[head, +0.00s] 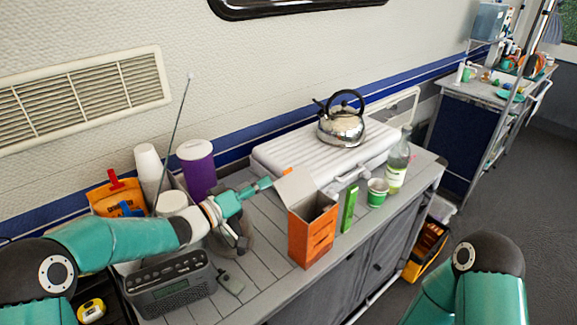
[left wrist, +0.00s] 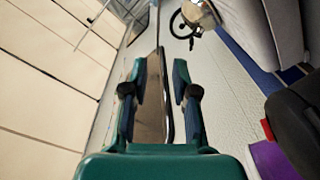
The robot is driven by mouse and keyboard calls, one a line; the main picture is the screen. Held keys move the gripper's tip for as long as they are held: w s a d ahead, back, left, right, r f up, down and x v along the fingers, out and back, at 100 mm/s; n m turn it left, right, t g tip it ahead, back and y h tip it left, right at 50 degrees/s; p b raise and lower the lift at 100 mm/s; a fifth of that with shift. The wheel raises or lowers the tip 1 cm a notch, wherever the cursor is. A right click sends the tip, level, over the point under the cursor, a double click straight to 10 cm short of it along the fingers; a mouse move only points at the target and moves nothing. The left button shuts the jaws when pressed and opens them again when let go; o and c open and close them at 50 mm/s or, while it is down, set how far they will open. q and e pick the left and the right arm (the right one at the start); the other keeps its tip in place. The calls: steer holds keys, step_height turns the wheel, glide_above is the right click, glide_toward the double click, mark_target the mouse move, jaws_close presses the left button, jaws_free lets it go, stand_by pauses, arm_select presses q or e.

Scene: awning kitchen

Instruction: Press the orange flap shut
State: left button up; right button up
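The orange box (head: 311,237) stands open-topped near the front edge of the counter. Its flap (head: 295,188) stands up from the left rim, with its pale grey side showing. My left gripper (head: 264,184) reaches in from the left, its tips just left of the flap; I cannot tell whether they touch it. In the left wrist view the two fingers of my left gripper (left wrist: 159,85) are apart, with nothing held between them. I cannot make out the box or flap in that view. My right gripper is out of view.
A green upright block (head: 349,209), a green cup (head: 377,192) and a bottle (head: 397,165) stand right of the box. Behind are a white case (head: 285,150) and a kettle (head: 341,125). A radio (head: 170,285) and purple container (head: 197,170) stand left.

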mark_target(287, 170)
arm_select(q)
steer(key=p+x, duration=0.2)
steer(key=x, duration=0.7)
steer(key=shift+w+d, duration=0.1)
jaws_close()
steer(key=shift+d, duration=0.15)
